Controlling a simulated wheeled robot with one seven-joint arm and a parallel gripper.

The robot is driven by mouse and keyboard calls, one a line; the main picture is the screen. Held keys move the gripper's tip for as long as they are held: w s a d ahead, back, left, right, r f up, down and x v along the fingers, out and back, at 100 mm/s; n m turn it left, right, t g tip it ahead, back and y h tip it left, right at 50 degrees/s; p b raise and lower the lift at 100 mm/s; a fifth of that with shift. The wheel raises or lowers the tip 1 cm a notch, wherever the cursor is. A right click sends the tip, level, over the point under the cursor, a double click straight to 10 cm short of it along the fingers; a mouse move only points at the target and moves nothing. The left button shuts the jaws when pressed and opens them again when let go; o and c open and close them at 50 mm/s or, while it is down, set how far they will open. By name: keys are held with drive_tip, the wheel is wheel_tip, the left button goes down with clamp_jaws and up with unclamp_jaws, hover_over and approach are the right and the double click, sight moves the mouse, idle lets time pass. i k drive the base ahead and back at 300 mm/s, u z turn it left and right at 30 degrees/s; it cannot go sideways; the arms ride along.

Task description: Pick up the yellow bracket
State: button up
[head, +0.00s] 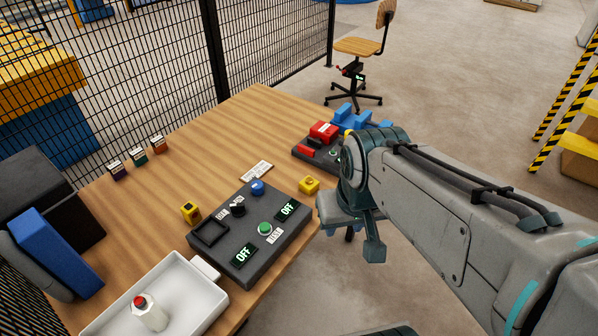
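Two small yellow pieces are on the wooden table (180,155). One yellow piece (190,212) with a dark opening stands left of the dark control box. The other yellow piece (309,185) lies behind the box's right corner, near the table's right edge. I cannot tell which is the bracket. My gripper (375,250) hangs at the end of my arm, right of the table edge and to the right of the nearer yellow piece, apart from both. Only one finger-like part shows clearly, so its opening is unclear.
The control box (262,222) carries buttons and OFF displays. A white tray (208,300) holds a red-capped bottle (148,312). Red and blue devices (330,135) stand at the far right. Dark and blue bins (50,255) stand left. Mesh fence (130,80) runs behind. Mid-table is fairly clear.

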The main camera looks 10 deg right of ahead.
sight(308, 186)
drive_tip(key=z, duration=0.95)
drive_tip(key=i, duration=0.6)
drive_tip(key=u, duration=0.15)
